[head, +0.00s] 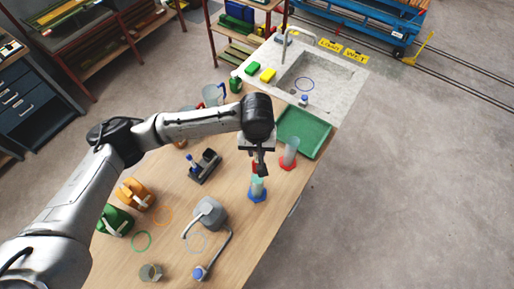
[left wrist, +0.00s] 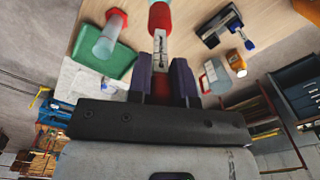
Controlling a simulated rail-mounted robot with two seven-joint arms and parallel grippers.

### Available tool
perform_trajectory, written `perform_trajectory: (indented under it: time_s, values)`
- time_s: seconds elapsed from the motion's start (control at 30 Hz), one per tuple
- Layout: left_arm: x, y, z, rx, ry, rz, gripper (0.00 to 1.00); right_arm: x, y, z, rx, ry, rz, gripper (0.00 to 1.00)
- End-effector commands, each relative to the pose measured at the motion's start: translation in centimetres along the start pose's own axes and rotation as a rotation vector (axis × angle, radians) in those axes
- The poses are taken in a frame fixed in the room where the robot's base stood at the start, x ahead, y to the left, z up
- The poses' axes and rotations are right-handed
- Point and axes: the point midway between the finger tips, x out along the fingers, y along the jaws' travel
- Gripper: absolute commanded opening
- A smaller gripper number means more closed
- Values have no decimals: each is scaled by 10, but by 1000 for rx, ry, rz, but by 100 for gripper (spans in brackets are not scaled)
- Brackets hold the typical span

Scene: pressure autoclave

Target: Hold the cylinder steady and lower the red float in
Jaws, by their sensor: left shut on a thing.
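My left gripper (head: 259,168) is above the wooden table, pointing down over a clear cylinder (head: 257,187) with a blue base and pale green contents. In the left wrist view its dark fingers (left wrist: 161,80) are shut on the pale stem of the red float (left wrist: 159,18). The float's red body points away from the fingers, toward the cylinder. The gripper partly hides the float in the head view, and I cannot tell whether its tip is inside the cylinder's mouth. My right gripper is in neither view, and nothing is seen holding the cylinder.
A second cylinder with a red base (head: 289,154) stands close by, beside a green tray (head: 318,134). A black stand (head: 205,168) is to the left. A sink (head: 315,80) lies behind.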

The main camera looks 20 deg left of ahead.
Motion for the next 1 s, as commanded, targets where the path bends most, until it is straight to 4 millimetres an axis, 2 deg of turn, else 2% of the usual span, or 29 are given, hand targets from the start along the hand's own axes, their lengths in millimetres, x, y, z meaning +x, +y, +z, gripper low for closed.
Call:
perform_trajectory:
  time_s: [0.33,0.4,0.7,1.0]
  values:
    - [-4,0,0,-1,-1,0,0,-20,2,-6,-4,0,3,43]
    - [6,0,1,-1,-2,-1,0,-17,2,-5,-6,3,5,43]
    - [28,0,1,-1,-2,0,0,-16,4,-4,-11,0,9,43]
    - [41,0,0,0,-1,0,0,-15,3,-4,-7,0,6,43]
